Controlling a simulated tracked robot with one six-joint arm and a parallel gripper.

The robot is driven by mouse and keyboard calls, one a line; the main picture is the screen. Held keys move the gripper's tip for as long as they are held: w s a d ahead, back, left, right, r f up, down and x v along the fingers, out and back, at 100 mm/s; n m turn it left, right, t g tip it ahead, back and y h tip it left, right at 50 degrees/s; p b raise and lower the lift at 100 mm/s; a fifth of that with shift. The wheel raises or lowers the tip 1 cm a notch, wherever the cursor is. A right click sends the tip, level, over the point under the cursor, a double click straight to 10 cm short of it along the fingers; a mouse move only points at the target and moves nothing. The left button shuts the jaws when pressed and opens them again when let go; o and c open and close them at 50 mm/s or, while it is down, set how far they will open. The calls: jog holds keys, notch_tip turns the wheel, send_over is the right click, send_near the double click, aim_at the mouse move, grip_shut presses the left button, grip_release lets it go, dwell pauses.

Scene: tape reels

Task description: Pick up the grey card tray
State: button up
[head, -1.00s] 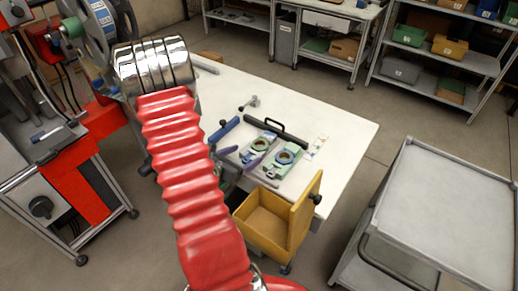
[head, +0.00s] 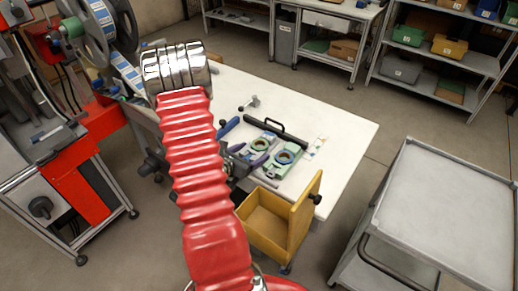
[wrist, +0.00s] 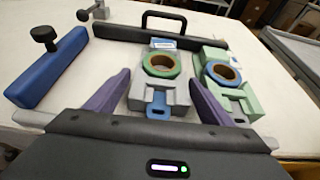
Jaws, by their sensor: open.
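The grey card tray (wrist: 160,92) lies on the white table straight ahead in the wrist view, with a round tape reel with a green edge (wrist: 162,65) and a blue piece on its front. My gripper (wrist: 159,78) is open, with a purple finger on either side of the grey tray. Whether the fingers touch it, I cannot tell. In the head view the grey tray (head: 265,143) is partly hidden by my gripper.
A similar green tray (wrist: 232,96) with a reel stands close beside the right finger. A black bar with a handle (wrist: 160,38) lies behind both trays, a blue bar (wrist: 47,77) to the left. An open yellow box (head: 266,222) is at the table's front edge.

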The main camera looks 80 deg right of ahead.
jog(key=c, duration=0.9)
jog(key=shift+r, duration=0.15)
jog(key=shift+c, duration=0.2)
jog(key=shift+r, duration=4.9)
